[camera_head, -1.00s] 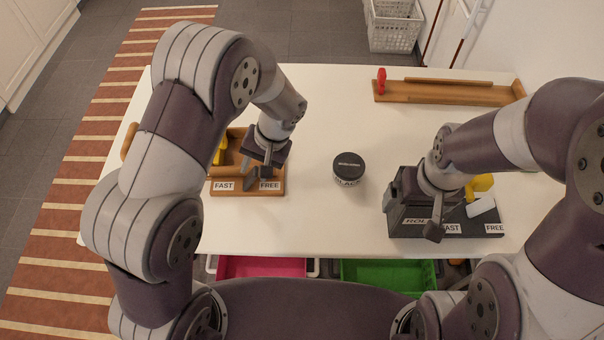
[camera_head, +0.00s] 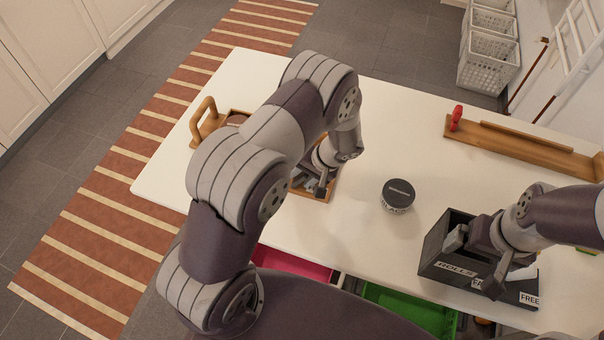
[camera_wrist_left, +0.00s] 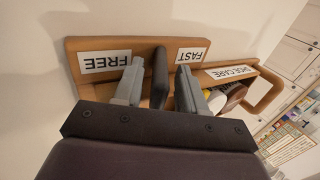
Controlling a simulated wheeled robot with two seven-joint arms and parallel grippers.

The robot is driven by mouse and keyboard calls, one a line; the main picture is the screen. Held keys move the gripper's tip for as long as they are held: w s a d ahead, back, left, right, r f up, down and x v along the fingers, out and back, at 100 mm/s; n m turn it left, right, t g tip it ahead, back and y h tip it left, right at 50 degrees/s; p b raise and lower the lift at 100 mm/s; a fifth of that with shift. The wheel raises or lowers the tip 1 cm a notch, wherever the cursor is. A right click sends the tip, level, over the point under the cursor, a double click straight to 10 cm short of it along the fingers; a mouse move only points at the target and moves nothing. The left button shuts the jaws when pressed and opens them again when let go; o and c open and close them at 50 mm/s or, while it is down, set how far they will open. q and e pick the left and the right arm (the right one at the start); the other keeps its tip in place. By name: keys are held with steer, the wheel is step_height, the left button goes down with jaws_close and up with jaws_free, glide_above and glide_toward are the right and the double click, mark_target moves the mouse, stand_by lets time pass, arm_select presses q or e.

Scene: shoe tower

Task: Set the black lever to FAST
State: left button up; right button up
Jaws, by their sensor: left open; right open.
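The black lever (camera_wrist_left: 160,76) stands up from the wooden shoe care box in the left wrist view. It is in the gap between the FREE label (camera_wrist_left: 105,61) and the FAST label (camera_wrist_left: 191,56), closer to FAST. My left gripper (camera_wrist_left: 159,66) is open, with one finger on each side of the lever; I cannot tell whether either touches it. In the head view my left arm hides most of the box and the lever. My right gripper (camera_head: 475,243) is open at the black ROLLS box (camera_head: 447,268), partly hidden by its own wrist.
A round black-lidded jar (camera_head: 398,195) stands between the two boxes. A wooden rail with a red piece (camera_head: 456,117) lies at the back right. Pink (camera_head: 290,263) and green (camera_head: 410,311) trays sit below the front table edge. The white table (camera_head: 390,115) is clear behind the jar.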

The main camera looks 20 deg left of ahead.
arm_select(q)
steer(key=shift+a+f, duration=0.15)
steer(key=shift+f, duration=0.1)
jaws_close()
